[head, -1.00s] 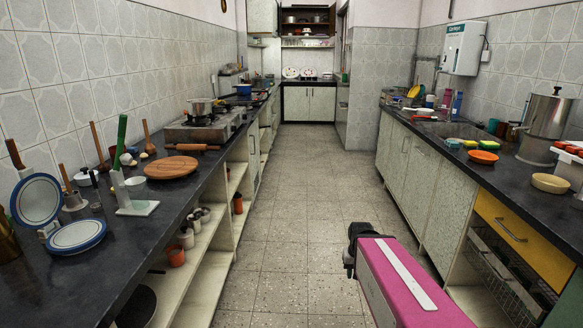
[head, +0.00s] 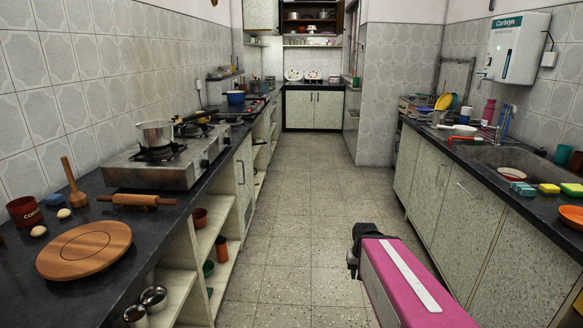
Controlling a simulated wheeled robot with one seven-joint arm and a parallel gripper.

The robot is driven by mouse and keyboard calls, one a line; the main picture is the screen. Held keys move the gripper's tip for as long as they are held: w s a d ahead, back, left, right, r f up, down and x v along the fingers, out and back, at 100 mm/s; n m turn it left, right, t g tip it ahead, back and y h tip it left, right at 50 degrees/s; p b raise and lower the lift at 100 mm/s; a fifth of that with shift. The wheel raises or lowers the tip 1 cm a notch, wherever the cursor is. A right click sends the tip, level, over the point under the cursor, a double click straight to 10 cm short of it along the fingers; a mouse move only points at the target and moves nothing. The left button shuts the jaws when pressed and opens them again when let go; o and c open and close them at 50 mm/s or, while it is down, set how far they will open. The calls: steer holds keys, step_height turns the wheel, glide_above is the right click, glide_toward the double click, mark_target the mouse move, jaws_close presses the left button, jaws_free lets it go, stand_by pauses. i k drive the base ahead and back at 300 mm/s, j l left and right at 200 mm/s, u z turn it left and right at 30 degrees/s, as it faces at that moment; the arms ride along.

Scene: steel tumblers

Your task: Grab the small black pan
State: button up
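My gripper (head: 358,250) is the dark end of my pink and white arm, low in the middle right of the head view. It is over the aisle floor, well away from both counters, and nothing is visibly held. Its fingers are too small and dark to show whether they are open. A dark, flat shape (head: 227,117) lies at the far end of the stove, behind a steel saucepan (head: 155,134) with a dark handle. I cannot tell whether it is a small black pan or part of a burner.
The left counter holds a stove (head: 150,168), a rolling pin (head: 136,200), a round wooden board (head: 84,248) and a blue pot (head: 236,97). Open shelves (head: 210,236) below hold cups. The right counter has a sink (head: 505,155). The aisle floor (head: 300,190) is clear.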

mark_target(243, 116)
steer(key=i, duration=1.8)
steer(key=i+u, duration=0.2)
steer(key=i, duration=0.4)
steer(key=i+u, duration=0.15)
steer(key=i, duration=0.45)
steer(key=i+l+u, duration=0.2)
steer(key=i, duration=0.4)
